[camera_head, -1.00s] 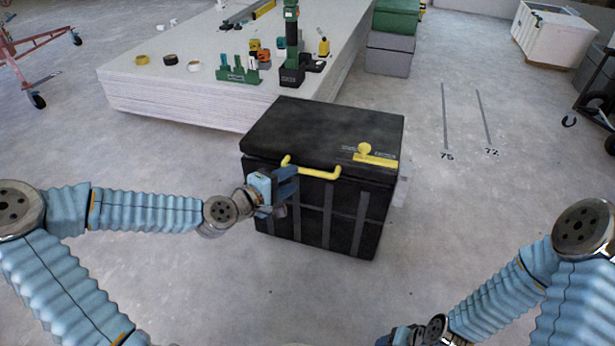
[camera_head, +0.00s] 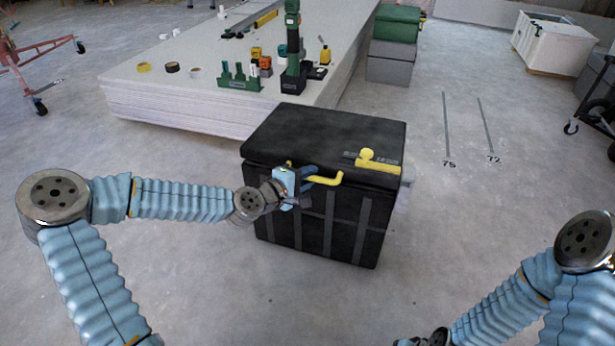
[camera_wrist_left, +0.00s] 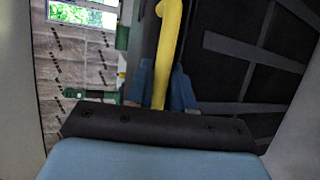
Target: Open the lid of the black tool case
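The black tool case (camera_head: 315,225) stands on the floor in the middle of the head view. Its lid (camera_head: 325,137) lies flat and closed on top. A yellow handle (camera_head: 328,180) sticks out from the front of the lid, with a yellow latch-like piece (camera_head: 368,159) to its right. My left gripper (camera_head: 304,183) is at the left part of the handle. In the left wrist view the yellow handle (camera_wrist_left: 168,55) runs between the two blue fingers (camera_wrist_left: 163,88), which appear closed against its sides. The fingers of my right gripper are out of view; only its arm shows at lower right.
Behind the case is a low stack of pale panels (camera_head: 190,110) with tools, tape rolls and a green holder (camera_head: 240,80) on it. Green and grey boxes (camera_head: 390,62) stand behind. The floor right and in front of the case is clear.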

